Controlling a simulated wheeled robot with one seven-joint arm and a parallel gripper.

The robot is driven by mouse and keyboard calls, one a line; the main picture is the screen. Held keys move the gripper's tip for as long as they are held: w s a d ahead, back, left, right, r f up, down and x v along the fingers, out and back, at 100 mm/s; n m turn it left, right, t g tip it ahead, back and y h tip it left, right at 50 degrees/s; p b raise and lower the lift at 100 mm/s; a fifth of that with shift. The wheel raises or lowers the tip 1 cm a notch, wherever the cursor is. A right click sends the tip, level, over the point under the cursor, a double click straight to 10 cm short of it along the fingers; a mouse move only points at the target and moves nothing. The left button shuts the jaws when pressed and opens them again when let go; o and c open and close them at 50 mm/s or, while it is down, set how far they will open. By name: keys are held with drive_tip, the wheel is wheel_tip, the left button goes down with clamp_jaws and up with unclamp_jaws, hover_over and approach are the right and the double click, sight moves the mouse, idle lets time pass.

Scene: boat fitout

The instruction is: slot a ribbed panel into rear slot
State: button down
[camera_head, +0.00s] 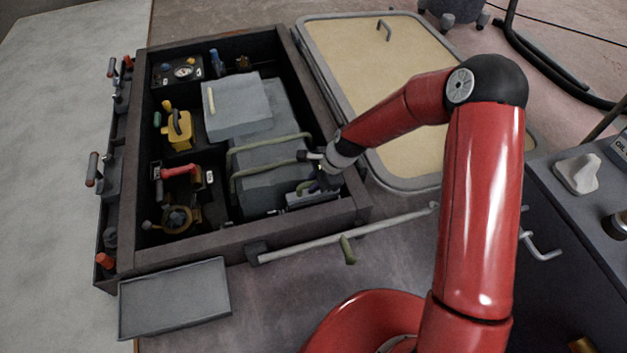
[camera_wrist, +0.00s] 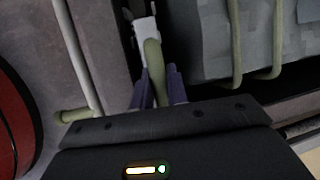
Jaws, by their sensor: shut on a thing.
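My gripper (camera_head: 318,184) is inside the right front corner of a dark open-topped box (camera_head: 183,251). In the wrist view its purple fingers (camera_wrist: 157,88) are shut on a pale olive handle (camera_wrist: 153,62). The handle joins a light grey piece (camera_wrist: 145,27), which also shows low in the box under my gripper in the head view (camera_head: 312,199). I cannot tell whether this piece is the ribbed panel, nor whether it sits in a slot. A flat grey panel with a pale handle (camera_head: 238,108) lies tilted on the grey blocks in the box.
Olive pipes (camera_head: 268,142) run over the grey blocks beside my gripper. Gauges, a yellow part (camera_head: 178,131) and valves fill the box's left side. A grey tray-like plate (camera_head: 174,299) lies in front. A rod (camera_head: 345,232) runs along the front right. A beige hatch (camera_head: 385,80) lies behind.

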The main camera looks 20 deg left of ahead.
sight(318, 192)
drive_tip(key=shift+f, duration=3.25)
drive_tip(key=c, duration=1.3)
unclamp_jaws()
drive_tip(key=p+v, duration=0.1)
drive_tip(key=v, duration=0.6)
drive_tip(key=shift+d+r+p, duration=0.15)
drive_tip(key=shift+r+p, duration=0.2)
drive_tip(key=shift+r, duration=0.05)
drive_tip(key=s+d+r+n+t+h+p, duration=0.15)
drive_tip(key=d+r, duration=0.35)
drive_tip(key=r, duration=0.5)
drive_tip(key=s+d+r+n+t+h+p, duration=0.1)
drive_tip(key=d+r+n+p, duration=0.3)
drive_tip(key=r, duration=0.5)
drive_tip(key=s+d+r+n+t+h+p, duration=0.1)
drive_tip(key=d+r, duration=0.5)
drive_tip(key=r, duration=0.4)
drive_tip(key=s+d+r+n+t+p, duration=0.1)
drive_tip(key=s+d+r+n+p, duration=0.1)
drive_tip(key=s+d+r, duration=0.3)
drive_tip(key=s+d+r+n+t+h+p, duration=0.1)
drive_tip(key=s+d+r, duration=0.5)
drive_tip(key=s+r, duration=0.6)
drive_tip(key=shift+s+n+t+p, duration=0.25)
drive_tip(key=shift+n+t+p, duration=0.1)
drive_tip(key=shift+n+p, duration=0.65)
